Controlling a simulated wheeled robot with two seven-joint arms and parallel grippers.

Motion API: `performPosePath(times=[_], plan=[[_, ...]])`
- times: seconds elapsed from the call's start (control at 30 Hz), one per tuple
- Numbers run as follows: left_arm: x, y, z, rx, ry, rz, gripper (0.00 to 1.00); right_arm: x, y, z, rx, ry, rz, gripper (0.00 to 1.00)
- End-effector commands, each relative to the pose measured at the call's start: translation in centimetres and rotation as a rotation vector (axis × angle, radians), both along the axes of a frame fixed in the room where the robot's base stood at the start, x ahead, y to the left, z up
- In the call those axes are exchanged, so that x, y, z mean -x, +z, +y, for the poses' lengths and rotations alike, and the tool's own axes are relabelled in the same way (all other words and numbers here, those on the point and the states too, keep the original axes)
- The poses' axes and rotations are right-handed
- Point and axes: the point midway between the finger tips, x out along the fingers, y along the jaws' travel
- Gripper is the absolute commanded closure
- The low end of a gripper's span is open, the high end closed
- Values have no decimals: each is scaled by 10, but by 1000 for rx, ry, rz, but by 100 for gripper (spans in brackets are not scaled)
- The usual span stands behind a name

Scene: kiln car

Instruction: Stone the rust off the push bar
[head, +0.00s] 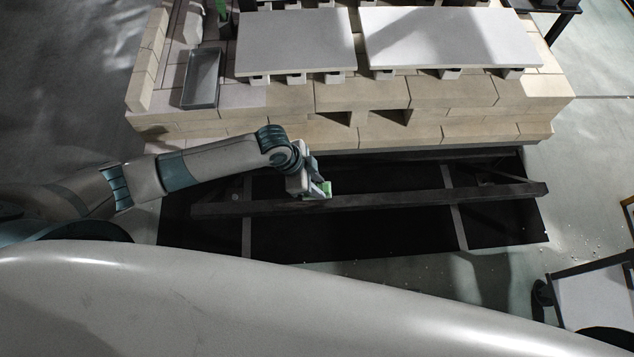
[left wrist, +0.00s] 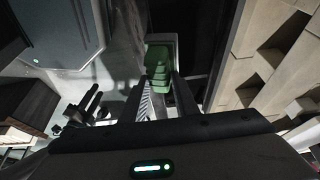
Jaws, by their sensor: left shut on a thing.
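The push bar (head: 430,198) is a long dark bar across the front of the kiln car, above a black area. My left gripper (head: 318,189) is over the bar, a little left of its middle. It is shut on a small green block (head: 328,187), which looks like the rubbing stone. The left wrist view also shows the green block (left wrist: 160,66) between the fingers of my left gripper (left wrist: 163,95). The block is at the bar's upper face; I cannot tell if it touches. Rust on the bar cannot be made out. My right gripper is out of view.
The brick kiln car (head: 460,95) stands just behind the bar, with pale slabs (head: 295,42) on top. A grey metal tray (head: 202,78) sits at its left. A black-edged stand (head: 600,290) is at lower right. The floor right of the bar is mostly clear.

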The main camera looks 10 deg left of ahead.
Motion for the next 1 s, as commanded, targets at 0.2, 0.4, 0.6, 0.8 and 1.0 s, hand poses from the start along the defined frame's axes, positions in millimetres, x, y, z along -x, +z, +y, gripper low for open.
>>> performPosePath(times=[0.2,0.4,0.6,0.8,1.0], plan=[[13,-4,-4,3,-7,26,100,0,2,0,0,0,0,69],[13,-3,-4,3,-7,26,100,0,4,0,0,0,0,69],[13,-1,-4,3,-7,26,100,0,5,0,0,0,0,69],[13,-1,-4,3,-7,26,100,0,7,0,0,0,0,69],[13,0,-4,3,-8,26,100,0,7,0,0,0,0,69]])
